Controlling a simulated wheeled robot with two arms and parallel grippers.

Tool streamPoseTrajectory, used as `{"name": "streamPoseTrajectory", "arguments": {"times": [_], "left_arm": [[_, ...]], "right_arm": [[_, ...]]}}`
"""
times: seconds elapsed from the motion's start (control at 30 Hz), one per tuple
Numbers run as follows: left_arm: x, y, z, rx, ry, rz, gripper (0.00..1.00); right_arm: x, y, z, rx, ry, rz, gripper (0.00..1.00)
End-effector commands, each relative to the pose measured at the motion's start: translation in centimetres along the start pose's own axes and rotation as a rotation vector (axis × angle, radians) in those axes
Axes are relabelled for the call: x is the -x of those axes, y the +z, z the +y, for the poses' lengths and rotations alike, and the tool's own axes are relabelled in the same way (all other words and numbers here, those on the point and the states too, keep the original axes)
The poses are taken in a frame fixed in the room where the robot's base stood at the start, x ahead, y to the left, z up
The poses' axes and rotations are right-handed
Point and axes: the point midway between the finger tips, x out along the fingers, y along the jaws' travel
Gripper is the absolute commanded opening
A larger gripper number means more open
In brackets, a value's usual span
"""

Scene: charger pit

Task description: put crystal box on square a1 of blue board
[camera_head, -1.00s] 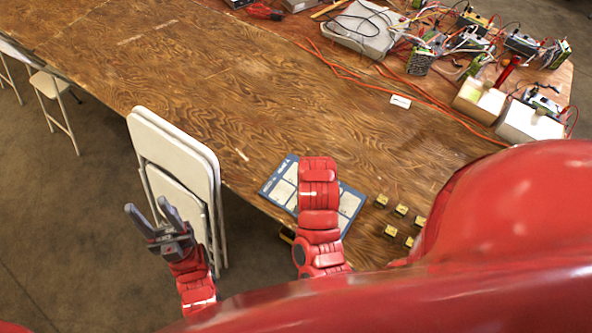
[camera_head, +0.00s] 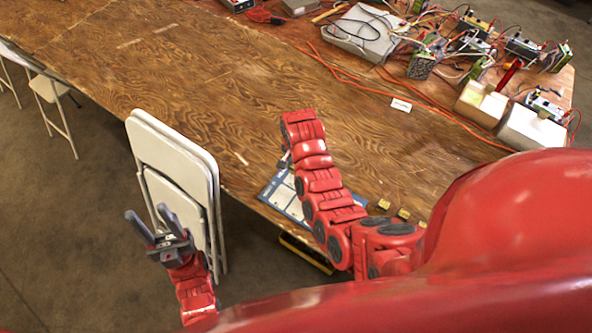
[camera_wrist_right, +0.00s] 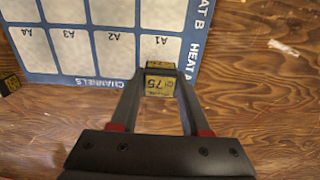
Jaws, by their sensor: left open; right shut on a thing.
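The crystal box (camera_wrist_right: 160,84), a small black box with a yellow label, is between the fingers of my right gripper (camera_wrist_right: 160,90), which is shut on it. The blue board (camera_wrist_right: 98,65) with white squares is just beyond it in the right wrist view. The box overlaps the near edge of square A1 (camera_wrist_right: 160,45) in that view; I cannot tell whether it touches the board. In the head view the board (camera_head: 278,196) is largely hidden by my right arm, and the right gripper is mostly hidden too. My left gripper (camera_head: 152,226) is open and empty, off the table by the folded chairs.
Several similar yellow boxes (camera_head: 403,214) sit right of the board. White folded chairs (camera_head: 170,150) stand against the table's near edge. Wired instruments (camera_head: 365,32) and orange cables crowd the back right. The table's middle (camera_head: 220,100) is clear.

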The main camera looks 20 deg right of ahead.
Motion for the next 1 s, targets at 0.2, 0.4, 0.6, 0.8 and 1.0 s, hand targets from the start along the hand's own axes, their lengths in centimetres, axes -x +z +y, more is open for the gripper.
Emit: {"name": "streamPoseTrajectory", "arguments": {"times": [0.2, 0.4, 0.6, 0.8, 1.0], "left_arm": [[-1.5, -0.2, -0.1, 0.0, 0.0, 0.0, 0.5], [-2.2, -0.4, -0.1, 0.0, 0.0, 0.0, 0.5], [-2.1, -0.4, -0.1, 0.0, 0.0, 0.0, 0.5], [-1.6, -0.3, -0.1, 0.0, 0.0, 0.0, 0.5], [-1.8, -0.3, -0.1, 0.0, 0.0, 0.0, 0.5]], "right_arm": [[-1.4, 0.1, 0.1, 0.001, 0.004, -0.004, 0.0], [-3.1, 0.1, 0.1, 0.002, 0.004, -0.003, 0.0], [-3.5, 0.1, 0.0, 0.001, 0.001, 0.0, 0.0], [-3.9, 0.1, 0.0, 0.001, 0.0, 0.0, 0.0], [-3.7, 0.1, 0.0, 0.001, 0.0, 0.0, 0.76]]}}
